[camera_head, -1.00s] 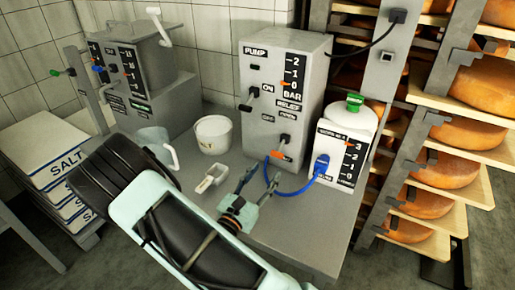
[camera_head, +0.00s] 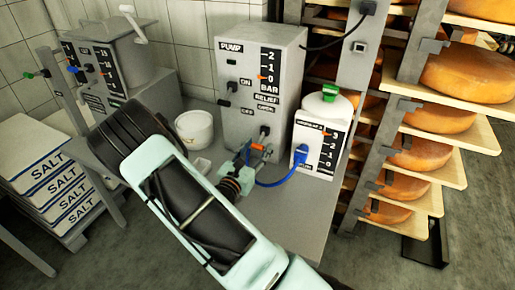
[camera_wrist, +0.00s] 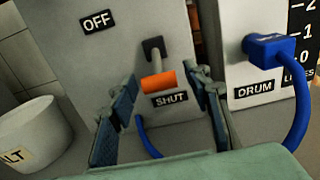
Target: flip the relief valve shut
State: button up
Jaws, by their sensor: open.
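The grey pump box (camera_head: 285,60) stands on the bench, with RELIEF and OPEN labels on its front. Below them is the relief valve, a dark lever (camera_wrist: 153,47) with an orange end (camera_wrist: 158,83). In the wrist view the orange end hangs low, just above the SHUT label (camera_wrist: 170,99). The lever also shows in the head view (camera_head: 264,131). My gripper (camera_wrist: 165,95) is open, with one finger left and one right of the orange end. I see no clear contact. In the head view my arm and gripper (camera_head: 255,158) partly hide the pump's lower front.
A white drum (camera_head: 321,142) with a blue plug and hose (camera_head: 275,184) stands right of the pump, the hose close to my right finger. A white tub (camera_head: 194,132) is at left. Cheese racks (camera_head: 440,135) stand right. The front bench top (camera_head: 290,215) is clear.

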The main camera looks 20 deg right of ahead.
jog(key=shift+w+d, duration=0.15)
jog(key=shift+d, duration=0.05)
jog(key=c, duration=1.2)
jog(key=shift+f+b, duration=0.4)
jog(key=shift+b, duration=0.35)
jog(key=shift+w+t+h+b, duration=0.1)
jog(key=shift+t+h+b, duration=0.25)
jog(key=shift+t+h, duration=0.05)
jog(key=shift+d+r, duration=0.1)
